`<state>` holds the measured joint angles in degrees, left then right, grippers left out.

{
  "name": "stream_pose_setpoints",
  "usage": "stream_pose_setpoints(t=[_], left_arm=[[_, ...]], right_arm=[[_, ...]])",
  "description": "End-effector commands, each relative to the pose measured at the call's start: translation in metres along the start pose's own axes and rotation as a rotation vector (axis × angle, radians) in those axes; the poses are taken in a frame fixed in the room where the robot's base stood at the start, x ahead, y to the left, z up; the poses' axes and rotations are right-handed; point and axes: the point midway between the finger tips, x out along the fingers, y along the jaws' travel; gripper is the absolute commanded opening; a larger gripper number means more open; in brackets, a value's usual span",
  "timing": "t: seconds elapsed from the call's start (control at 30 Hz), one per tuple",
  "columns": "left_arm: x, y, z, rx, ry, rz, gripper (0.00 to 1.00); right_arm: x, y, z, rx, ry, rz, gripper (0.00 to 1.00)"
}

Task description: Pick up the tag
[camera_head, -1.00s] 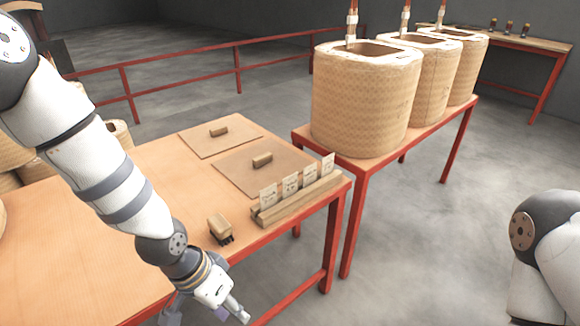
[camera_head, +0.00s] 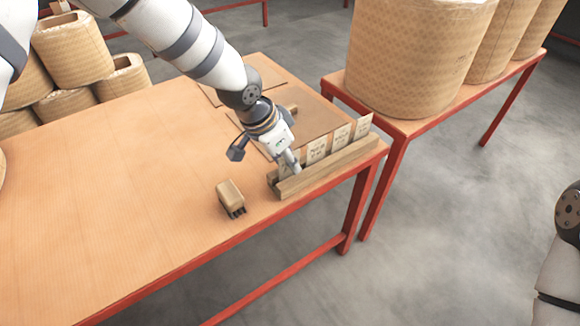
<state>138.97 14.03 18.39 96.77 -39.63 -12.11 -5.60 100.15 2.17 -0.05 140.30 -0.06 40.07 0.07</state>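Several pale tags with printed marks stand upright in a slotted wooden holder (camera_head: 335,166) near the table's right end. Three show clearly: one tag (camera_head: 317,151), a middle tag (camera_head: 340,138) and a far tag (camera_head: 362,126). A further tag at the holder's near left end is mostly hidden behind my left gripper (camera_head: 292,168). The gripper points down at that end, and its fingers overlap the hidden tag in the picture. I cannot tell whether they hold it. My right gripper is out of view; only part of my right arm shows at the right edge.
A wooden brush (camera_head: 230,195) lies on the table (camera_head: 120,190), left of the holder. Boards lie behind my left arm. Large wrapped coils (camera_head: 415,50) stand on a red-legged bench at the back right. More coils (camera_head: 75,50) are stacked at the left.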

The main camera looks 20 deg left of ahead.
Motion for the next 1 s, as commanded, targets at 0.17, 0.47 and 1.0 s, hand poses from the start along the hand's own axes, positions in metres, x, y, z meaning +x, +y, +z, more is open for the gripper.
stream_pose_setpoints(t=[0.17,0.47,1.0], left_arm=[[0.012,0.0,0.0,-0.002,0.0,0.001,0.27],[0.01,0.0,0.0,-0.001,0.0,0.0,0.0],[-0.012,-0.001,-0.01,-0.001,0.005,-0.002,0.0]], right_arm=[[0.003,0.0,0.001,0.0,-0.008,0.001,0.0],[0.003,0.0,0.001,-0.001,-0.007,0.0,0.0],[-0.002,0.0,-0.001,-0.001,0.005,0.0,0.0]])
